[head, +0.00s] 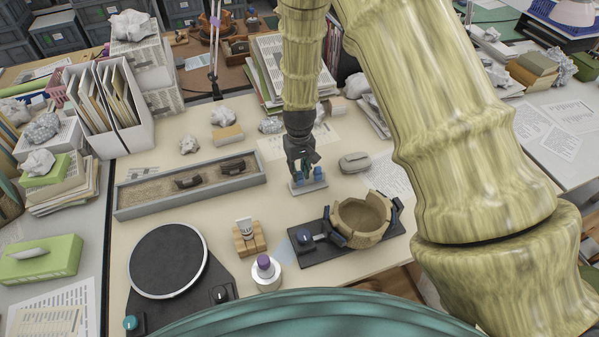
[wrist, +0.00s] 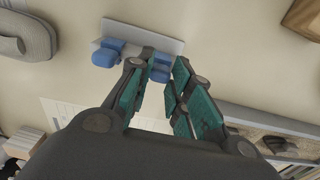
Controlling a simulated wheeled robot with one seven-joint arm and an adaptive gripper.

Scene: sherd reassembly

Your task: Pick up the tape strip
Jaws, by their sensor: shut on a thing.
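A blue tape strip (wrist: 160,71) sits at the edge of a small pale grey holder (wrist: 165,42) in the wrist view. My gripper (wrist: 157,68) is shut on this strip, with its teal-padded fingers on either side. The strip still appears to be at the holder. A second blue strip (wrist: 107,53) is on the holder beside it, outside the fingers. In the head view my gripper (head: 305,168) points down at the holder (head: 309,187), and the free blue strip (head: 318,173) shows to its right. The fingers partly hide the held strip.
A grey oval case (head: 354,162) lies right of the holder. A long sand tray (head: 133,197) with dark sherds is to the left. A brown bowl (head: 362,218) in a dark clamp stand, a turntable (head: 167,260) and a purple-capped bottle (head: 265,272) stand nearer.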

